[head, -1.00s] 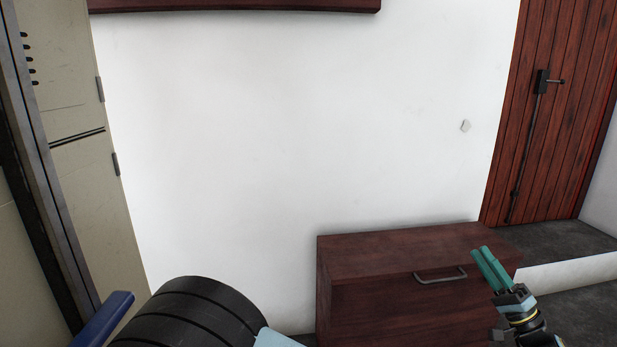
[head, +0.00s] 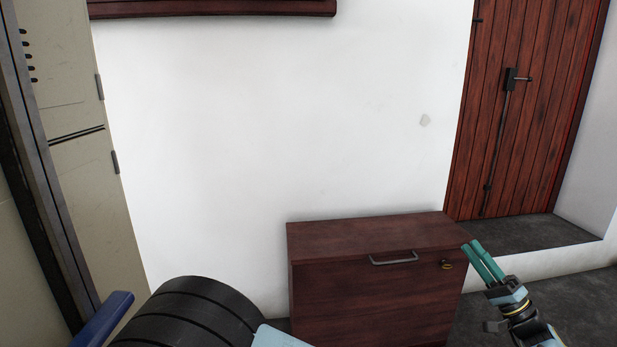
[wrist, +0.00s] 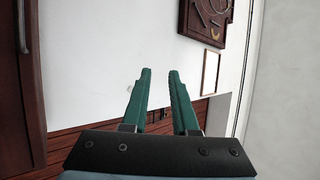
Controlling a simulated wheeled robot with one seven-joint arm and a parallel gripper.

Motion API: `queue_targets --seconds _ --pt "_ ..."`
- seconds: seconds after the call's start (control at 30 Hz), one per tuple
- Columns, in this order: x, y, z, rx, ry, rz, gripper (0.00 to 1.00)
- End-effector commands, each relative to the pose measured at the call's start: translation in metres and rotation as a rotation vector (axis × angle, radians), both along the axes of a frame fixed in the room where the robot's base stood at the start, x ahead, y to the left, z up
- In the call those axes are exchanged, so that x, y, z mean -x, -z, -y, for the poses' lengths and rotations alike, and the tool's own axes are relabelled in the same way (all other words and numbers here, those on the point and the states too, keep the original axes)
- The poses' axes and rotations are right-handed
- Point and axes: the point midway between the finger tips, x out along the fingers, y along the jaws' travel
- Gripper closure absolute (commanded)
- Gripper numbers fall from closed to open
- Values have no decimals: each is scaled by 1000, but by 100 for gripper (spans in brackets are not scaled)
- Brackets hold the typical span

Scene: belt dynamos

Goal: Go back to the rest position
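My gripper (head: 472,250) shows at the lower right of the head view, raised in front of the right end of a dark brown chest. Its two teal fingers point up and to the left. In the wrist view the gripper (wrist: 159,72) has its fingers apart, with white wall showing in the gap. Nothing is held between them. No separate object of the task is in view.
The brown chest (head: 375,290), with a handle and a lock, stands against the white wall (head: 270,120). A red-brown plank door (head: 525,120) is at the right, above a dark raised step (head: 535,232). The wrist view shows a wall board (wrist: 205,20) with tools.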

Motion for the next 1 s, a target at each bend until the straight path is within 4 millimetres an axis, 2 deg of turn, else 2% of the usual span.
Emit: queue_targets --seconds 0.17,0.37,0.57,0.67,0.8,0.9,1.0 --pt "-20 -3 -17 25 -56 -39 73" --pt "-53 -8 -52 72 -158 -111 73" --pt "-96 -9 -112 151 -309 -225 73" --pt "-121 -5 -161 220 -418 -316 73" --pt "-147 10 -249 362 -593 -485 73" --pt "-152 28 -310 482 -704 -616 73" --pt "-145 48 -360 611 -788 -743 73"
